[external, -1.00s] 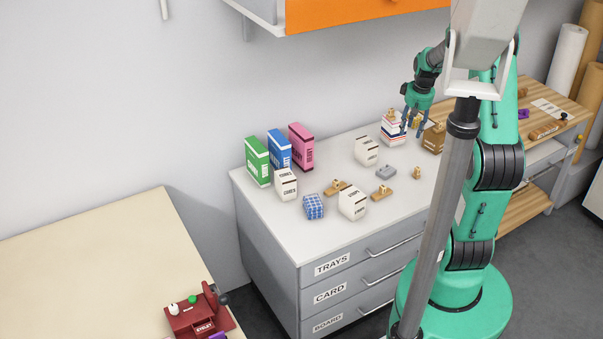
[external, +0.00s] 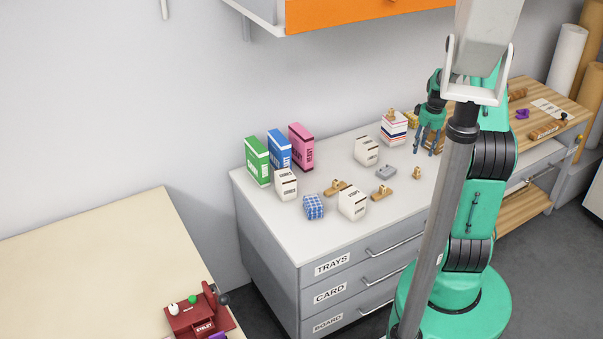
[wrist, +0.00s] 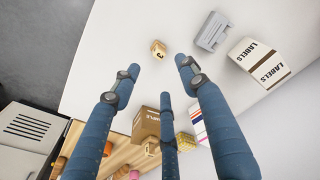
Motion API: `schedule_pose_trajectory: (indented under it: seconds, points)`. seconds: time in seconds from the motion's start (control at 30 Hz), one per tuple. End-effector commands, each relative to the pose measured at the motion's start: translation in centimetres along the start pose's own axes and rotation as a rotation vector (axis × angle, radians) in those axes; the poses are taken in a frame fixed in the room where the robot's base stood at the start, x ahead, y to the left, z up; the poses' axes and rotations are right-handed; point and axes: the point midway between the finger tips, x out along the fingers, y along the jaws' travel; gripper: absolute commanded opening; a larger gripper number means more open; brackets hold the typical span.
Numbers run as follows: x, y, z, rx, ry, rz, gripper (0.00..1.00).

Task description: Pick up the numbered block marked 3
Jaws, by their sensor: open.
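A small wooden block (wrist: 158,48) with a dark mark, which looks like a 3, lies on the white worktop in the wrist view, just beyond my fingertips. It seems to be the small wooden piece (external: 416,173) near the worktop's front right in the external view. My gripper (wrist: 160,75) has three blue fingers, spread open and empty. In the external view my gripper (external: 428,150) hangs fingers down, above and slightly right of the block, apart from it and partly in front of a brown box.
A brown box (wrist: 146,124), a striped stack (external: 393,130) and a yellow patterned block (wrist: 185,141) stand close by. A grey lidded item (external: 386,172) and a white labels box (wrist: 260,64) lie to the block's other side. Bare worktop surrounds the block.

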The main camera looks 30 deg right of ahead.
Motion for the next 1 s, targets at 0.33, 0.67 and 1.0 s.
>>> schedule_pose_trajectory:
  seconds: [0.33,0.67,1.0]
  points:
    - [4.9,-0.1,0.2,0.0,-0.004,-0.002,0.44]
    - [8.0,0.0,0.0,0.0,-0.001,0.0,0.44]
    - [8.1,0.0,0.0,0.0,0.0,0.0,0.44]
